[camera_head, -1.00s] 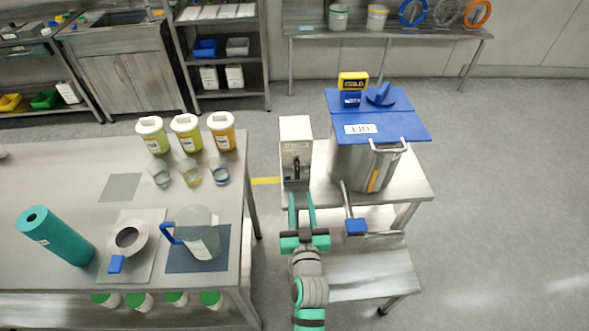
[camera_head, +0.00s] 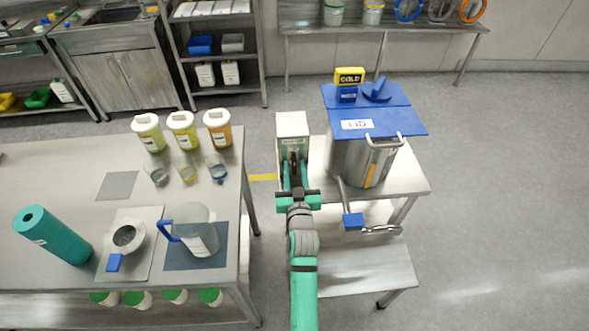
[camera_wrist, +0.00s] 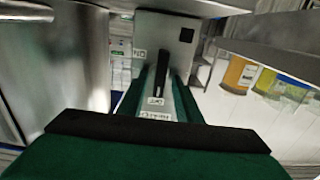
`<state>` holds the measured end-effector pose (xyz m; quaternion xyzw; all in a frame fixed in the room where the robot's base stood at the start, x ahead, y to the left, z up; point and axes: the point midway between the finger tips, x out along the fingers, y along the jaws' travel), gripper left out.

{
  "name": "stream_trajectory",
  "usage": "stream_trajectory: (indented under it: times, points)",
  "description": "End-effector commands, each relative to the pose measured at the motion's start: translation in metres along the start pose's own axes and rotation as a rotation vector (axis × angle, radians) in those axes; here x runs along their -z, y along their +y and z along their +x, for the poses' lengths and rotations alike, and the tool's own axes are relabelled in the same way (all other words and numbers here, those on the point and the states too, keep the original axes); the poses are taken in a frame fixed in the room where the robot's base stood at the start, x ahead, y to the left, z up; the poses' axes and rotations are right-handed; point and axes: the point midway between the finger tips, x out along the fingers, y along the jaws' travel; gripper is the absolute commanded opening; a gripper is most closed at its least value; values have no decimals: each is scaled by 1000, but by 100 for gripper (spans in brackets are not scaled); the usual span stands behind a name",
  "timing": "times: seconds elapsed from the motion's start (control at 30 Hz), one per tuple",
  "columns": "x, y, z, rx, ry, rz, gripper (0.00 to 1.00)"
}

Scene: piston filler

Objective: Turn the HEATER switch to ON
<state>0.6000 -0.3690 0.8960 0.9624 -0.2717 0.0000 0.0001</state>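The heater switch is on the front of a grey-white control box (camera_head: 292,124) beside the lidded pot. In the wrist view its black lever (camera_wrist: 161,70) stands roughly upright in the picture on the light panel, with small labels around it that are too small to read surely. My gripper (camera_head: 294,171) is at the box front. In the wrist view the green fingers of my gripper (camera_wrist: 160,88) are apart, one on each side of the lever. I cannot tell whether they touch it. In the head view my gripper hides much of the switch.
The steel pot (camera_head: 350,165) with its blue lid (camera_head: 375,122) stands right of the box on a steel stand (camera_head: 408,180). A valve with a blue handle (camera_head: 353,221) juts out in front. The worktable (camera_head: 75,165) with jars and a jug is at left.

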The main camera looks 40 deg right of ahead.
Motion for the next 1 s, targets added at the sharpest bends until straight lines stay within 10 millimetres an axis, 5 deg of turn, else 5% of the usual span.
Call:
stream_trajectory:
  times: [0.2,0.37,1.0]
  points:
    - [0,1,0,-1,0,0,31]
    - [0,0,0,-1,0,0,0]
    - [0,0,0,2,0,192,0]
